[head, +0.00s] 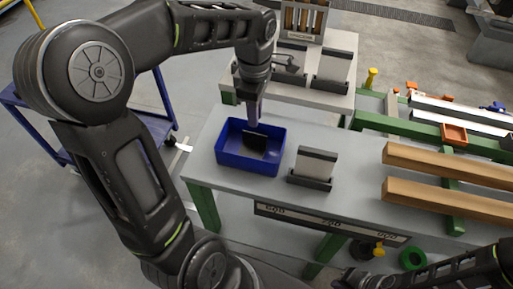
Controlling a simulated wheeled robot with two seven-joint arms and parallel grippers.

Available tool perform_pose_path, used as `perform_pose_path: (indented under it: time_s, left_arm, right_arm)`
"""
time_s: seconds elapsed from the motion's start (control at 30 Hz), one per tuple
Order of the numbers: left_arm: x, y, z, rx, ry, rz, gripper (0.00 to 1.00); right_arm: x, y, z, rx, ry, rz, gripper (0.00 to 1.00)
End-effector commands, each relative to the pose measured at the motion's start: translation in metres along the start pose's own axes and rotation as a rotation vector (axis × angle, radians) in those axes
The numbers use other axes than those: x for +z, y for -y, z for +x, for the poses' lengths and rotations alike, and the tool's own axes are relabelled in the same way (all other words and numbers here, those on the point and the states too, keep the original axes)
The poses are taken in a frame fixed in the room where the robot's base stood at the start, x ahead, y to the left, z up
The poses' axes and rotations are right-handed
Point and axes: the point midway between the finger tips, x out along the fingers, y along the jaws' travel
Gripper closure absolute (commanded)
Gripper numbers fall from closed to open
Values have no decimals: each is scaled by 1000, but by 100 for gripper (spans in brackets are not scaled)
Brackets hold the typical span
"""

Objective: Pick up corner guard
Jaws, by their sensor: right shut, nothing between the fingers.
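A dark, flat-faced piece (255,144), which may be the corner guard, lies tilted inside a blue bin (232,164) on the grey table. My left gripper (253,122) points down over the bin, just above the dark piece. A purple-grey part shows at its fingertips. I cannot tell whether its fingers are open or shut, or whether they touch the piece. My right gripper (358,279) is low at the bottom right, below the table's front edge, shut and empty.
A dark holder with a light plate (317,164) stands right of the bin. Two wooden beams (445,167) lie at the right. A blue cart (62,140) stands at the left.

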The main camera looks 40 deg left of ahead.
Motion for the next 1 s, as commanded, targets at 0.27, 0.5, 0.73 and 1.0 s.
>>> perform_pose_path:
  time_s: [0.27,0.5,0.73,1.0]
  left_arm:
    - [0,0,2,0,0,1,85]
    - [0,0,16,-4,0,1,85]
    - [0,0,28,1,0,1,85]
    - [0,0,32,-2,0,1,85]
  right_arm:
    - [0,0,1,-1,-1,-1,100]
    - [0,0,1,-1,-1,-1,100]
    - [0,0,1,0,-1,-1,100]
    - [0,0,0,0,-1,-1,100]
